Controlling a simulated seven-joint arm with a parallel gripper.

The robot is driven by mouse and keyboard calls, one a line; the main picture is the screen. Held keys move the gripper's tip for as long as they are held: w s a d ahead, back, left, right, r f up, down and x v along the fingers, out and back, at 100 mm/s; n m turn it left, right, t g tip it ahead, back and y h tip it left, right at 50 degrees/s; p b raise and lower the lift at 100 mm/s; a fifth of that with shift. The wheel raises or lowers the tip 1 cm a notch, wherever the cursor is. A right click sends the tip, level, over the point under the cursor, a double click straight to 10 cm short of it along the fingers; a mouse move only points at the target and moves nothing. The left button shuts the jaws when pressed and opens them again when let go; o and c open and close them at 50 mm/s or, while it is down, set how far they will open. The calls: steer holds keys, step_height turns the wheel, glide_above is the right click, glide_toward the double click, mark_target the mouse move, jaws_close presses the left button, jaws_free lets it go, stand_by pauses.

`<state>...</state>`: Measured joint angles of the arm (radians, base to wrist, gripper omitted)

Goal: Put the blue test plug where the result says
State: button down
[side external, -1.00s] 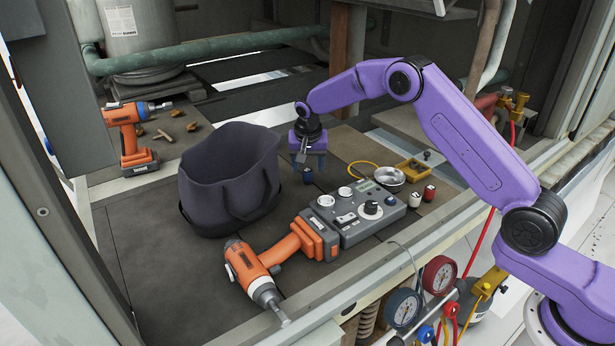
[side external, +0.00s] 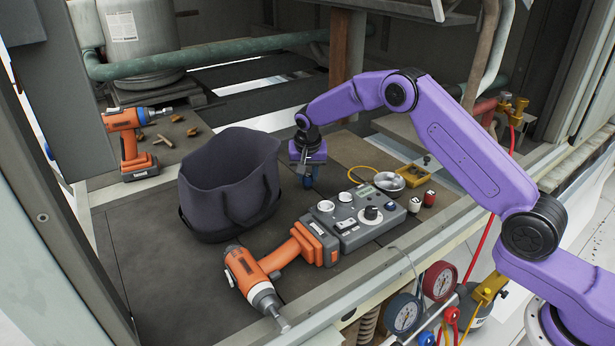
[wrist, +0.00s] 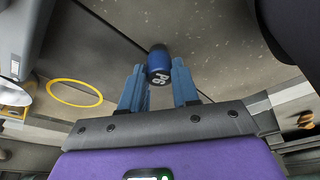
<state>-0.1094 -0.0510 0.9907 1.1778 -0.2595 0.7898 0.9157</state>
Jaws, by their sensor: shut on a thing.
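The blue test plug (side external: 307,183) is a small dark blue cylinder standing on the dark deck, right of the fabric bag. My gripper (side external: 308,175) is directly over it, fingers pointing down, and is shut on it. The grey tester (side external: 355,217) has dials, a knob and a small greenish display (side external: 367,190). I cannot read the result on it.
An open dark bag (side external: 228,195) stands left of my gripper. An orange drill (side external: 262,275) lies in front. Beyond the tester are a metal dish (side external: 391,182), a yellow tray (side external: 412,175), a white plug (side external: 414,204), a red plug (side external: 429,197) and a yellow ring (wrist: 75,92).

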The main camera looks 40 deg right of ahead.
steer(key=shift+r, duration=0.65)
steer(key=s+d+r, duration=0.2)
steer(key=s+r, duration=1)
steer(key=s, duration=0.2)
steer(key=s+d+m, duration=0.2)
steer(key=s+d, duration=0.4)
steer(key=d, duration=0.4)
steer(key=s+d+m, duration=0.2)
steer(key=s+d, duration=0.5)
steer(key=d, duration=0.4)
steer(key=shift+g+h, duration=0.3)
steer(key=shift+g, duration=0.2)
steer(key=w+d+f, duration=0.1)
steer(key=w+f, duration=0.2)
steer(key=w, duration=0.1)
steer(key=w+d+f, duration=0.2)
steer(key=w+f, duration=0.1)
steer(key=w, duration=0.1)
steer(key=w+d+f, duration=0.2)
steer(key=w+f, duration=0.1)
steer(key=w, duration=0.1)
steer(key=shift+w+d+f, duration=0.1)
steer(key=shift+w+d, duration=0.05)
steer(key=shift+w, duration=0.1)
steer(key=shift+w+f, duration=0.15)
steer(key=shift+f, duration=0.05)
steer(key=shift+a+x, duration=0.15)
steer(key=shift+x, duration=0.65)
steer(key=shift+a+x, duration=0.15)
steer(key=shift+x, duration=0.6)
